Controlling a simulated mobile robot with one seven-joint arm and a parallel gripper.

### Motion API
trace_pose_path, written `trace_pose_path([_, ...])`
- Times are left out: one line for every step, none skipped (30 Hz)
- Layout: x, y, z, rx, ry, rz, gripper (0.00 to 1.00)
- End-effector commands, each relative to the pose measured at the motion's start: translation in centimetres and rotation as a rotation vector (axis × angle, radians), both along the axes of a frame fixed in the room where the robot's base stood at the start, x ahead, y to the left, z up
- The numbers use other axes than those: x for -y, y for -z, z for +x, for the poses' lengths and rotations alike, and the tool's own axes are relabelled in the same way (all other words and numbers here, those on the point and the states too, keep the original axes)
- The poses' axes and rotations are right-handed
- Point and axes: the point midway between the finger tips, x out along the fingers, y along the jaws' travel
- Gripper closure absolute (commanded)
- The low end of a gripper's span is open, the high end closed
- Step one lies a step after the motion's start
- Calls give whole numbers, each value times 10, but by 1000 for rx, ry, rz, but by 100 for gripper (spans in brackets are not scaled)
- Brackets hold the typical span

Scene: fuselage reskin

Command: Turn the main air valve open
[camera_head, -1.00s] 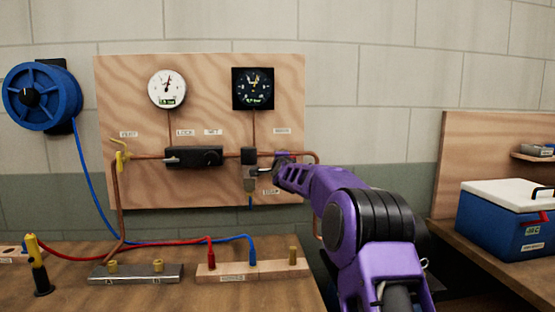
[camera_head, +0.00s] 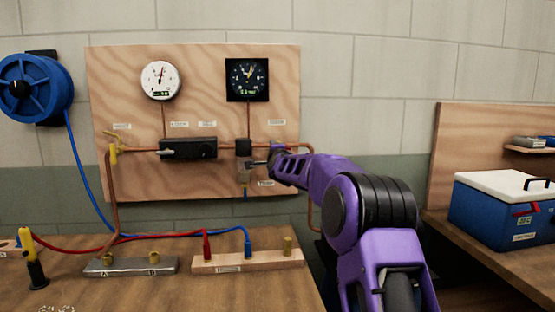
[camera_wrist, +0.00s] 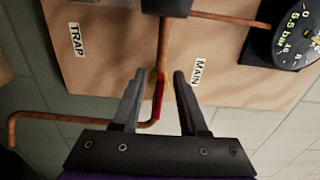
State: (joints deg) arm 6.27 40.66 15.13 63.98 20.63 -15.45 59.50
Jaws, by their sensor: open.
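In the wrist view, the red lever (camera_wrist: 158,97) of the main air valve lies between my gripper's fingers, beside the MAIN label (camera_wrist: 198,72). From this view it looks roughly in line with the copper pipe (camera_wrist: 163,45); a bit of yellow (camera_wrist: 153,78) shows at its upper end. My gripper (camera_wrist: 159,73) is open, one finger on each side of the lever, with gaps visible. In the head view my gripper (camera_head: 257,162) is at the right part of the wooden board (camera_head: 200,110), and my arm hides the valve there.
A TRAP label (camera_wrist: 77,40) and a dark gauge (camera_wrist: 290,42) reading about 5.5 bar are near the gripper. A white gauge (camera_head: 160,80), black regulator (camera_head: 188,149) and yellow lever (camera_head: 114,154) are on the board. Hoses and fittings lie on the bench below.

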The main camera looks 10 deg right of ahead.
Motion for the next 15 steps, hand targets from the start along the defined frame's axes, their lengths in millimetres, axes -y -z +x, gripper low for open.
trace_pose_path([0,-2,-6,0,0,0,57])
trace_pose_path([0,-1,-10,0,0,-1,57])
trace_pose_path([0,-2,-15,0,0,-2,57])
trace_pose_path([-1,-1,-20,0,-2,-2,57])
trace_pose_path([-1,-2,-24,2,-2,-3,57])
trace_pose_path([0,-1,-30,0,-1,-3,57])
trace_pose_path([0,-2,-35,1,-1,-3,57])
trace_pose_path([-1,-1,-40,1,-1,-3,57])
trace_pose_path([0,-1,-47,0,-1,-3,57])
trace_pose_path([0,-1,-51,0,-1,-4,57])
trace_pose_path([0,-2,-57,2,-1,-4,57])
trace_pose_path([-1,-2,-64,1,-2,-4,57])
trace_pose_path([0,-2,-69,1,-1,-4,57])
trace_pose_path([0,-1,-74,1,-1,-5,57])
trace_pose_path([-1,-1,-81,1,-2,-5,57])
